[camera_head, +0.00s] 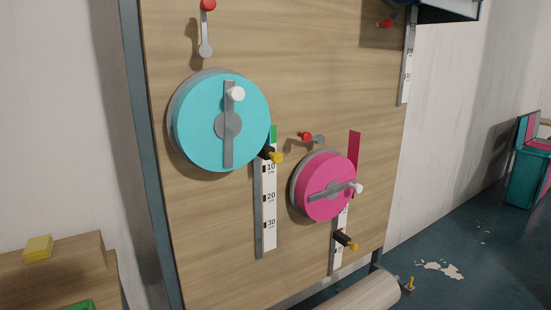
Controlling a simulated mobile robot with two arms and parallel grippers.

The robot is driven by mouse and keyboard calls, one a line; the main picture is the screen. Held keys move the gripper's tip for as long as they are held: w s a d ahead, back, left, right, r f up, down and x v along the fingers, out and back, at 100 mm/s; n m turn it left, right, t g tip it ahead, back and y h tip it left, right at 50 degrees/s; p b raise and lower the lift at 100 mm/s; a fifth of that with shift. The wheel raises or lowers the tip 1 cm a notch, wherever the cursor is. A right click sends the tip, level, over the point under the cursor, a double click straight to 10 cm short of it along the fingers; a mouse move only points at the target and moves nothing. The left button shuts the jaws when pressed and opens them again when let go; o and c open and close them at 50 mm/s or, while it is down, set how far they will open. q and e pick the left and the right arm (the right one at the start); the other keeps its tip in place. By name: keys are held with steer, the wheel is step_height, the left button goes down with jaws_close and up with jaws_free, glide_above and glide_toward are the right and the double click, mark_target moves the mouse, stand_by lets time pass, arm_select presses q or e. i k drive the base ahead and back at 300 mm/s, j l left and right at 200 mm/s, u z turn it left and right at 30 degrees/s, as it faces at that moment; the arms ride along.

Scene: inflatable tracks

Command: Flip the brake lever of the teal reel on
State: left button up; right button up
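The teal reel (198,125) is mounted on the upright wooden board, left of its middle. Its grey crank bar stands nearly vertical, with a white knob (236,94) near the top. Just above the reel is a brake lever (205,30). It is a thin grey arm standing nearly upright, with its red knob (208,5) at the top and its round grey end (205,50) below, a little above the reel's rim. Neither of my grippers shows in the head view.
A pink reel (325,200) sits lower right, with its red-knobbed lever (306,137) lying sideways. Numbered scales (269,205) with yellow-tipped pegs (276,157) stand by the reels. A wooden block (60,270) is lower left, a pale cylinder (362,292) bottom centre. The board's front appears clear.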

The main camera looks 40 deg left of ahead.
mark_target(204, 50)
steer(key=u, duration=1.45)
